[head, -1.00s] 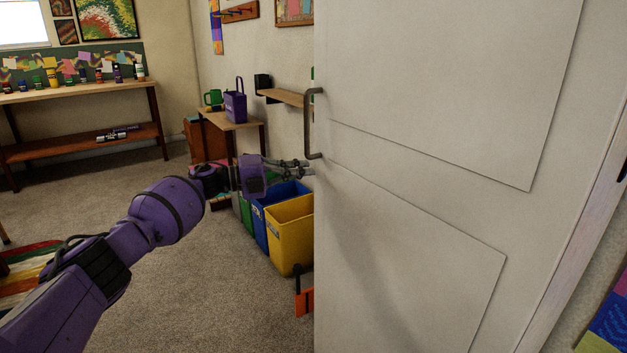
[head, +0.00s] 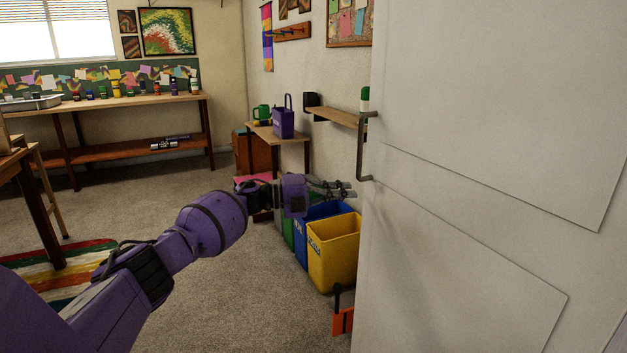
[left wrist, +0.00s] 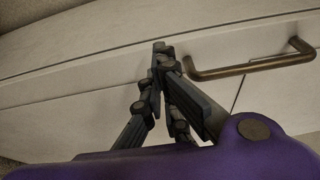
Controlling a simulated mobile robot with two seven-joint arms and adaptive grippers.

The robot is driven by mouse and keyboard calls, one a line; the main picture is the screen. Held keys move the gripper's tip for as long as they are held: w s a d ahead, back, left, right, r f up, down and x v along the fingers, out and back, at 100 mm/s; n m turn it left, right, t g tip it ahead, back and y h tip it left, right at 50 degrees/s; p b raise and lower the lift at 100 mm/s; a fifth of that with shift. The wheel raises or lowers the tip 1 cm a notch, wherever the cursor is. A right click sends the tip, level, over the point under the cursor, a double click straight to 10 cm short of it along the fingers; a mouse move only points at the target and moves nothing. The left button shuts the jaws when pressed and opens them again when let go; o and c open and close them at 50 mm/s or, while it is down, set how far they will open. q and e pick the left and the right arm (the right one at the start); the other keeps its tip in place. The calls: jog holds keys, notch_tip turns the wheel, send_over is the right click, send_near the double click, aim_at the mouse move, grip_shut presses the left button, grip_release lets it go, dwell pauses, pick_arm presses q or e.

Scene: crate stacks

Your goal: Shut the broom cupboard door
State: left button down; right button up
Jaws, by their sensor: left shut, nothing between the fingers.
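The white panelled door (head: 480,130) stands open and fills the right of the head view. Its dark bar handle (head: 362,150) is near the door's left edge. My left gripper (head: 350,190) is shut and empty, at the door's left edge just below the handle. In the left wrist view the shut fingers (left wrist: 160,50) point at the door (left wrist: 90,60), with the handle (left wrist: 255,66) to their right. I cannot tell whether the fingertips touch the door. The cupboard's inside is hidden. My right gripper is not in view.
A yellow bin (head: 333,255) and a blue bin (head: 318,212) stand by the wall beyond my left gripper. An orange object (head: 342,320) lies near the door's lower edge. A small table (head: 290,135) and a long bench (head: 110,105) are further back.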

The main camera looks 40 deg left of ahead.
pick_arm(q)
jog(key=a+b, duration=0.8)
jog(key=a, duration=0.2)
jog(key=shift+w+a, duration=0.15)
jog(key=shift+w, duration=0.2)
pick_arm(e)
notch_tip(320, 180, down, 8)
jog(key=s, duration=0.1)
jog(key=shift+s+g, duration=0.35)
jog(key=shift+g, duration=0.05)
pick_arm(q)
jog(key=shift+r, duration=0.1)
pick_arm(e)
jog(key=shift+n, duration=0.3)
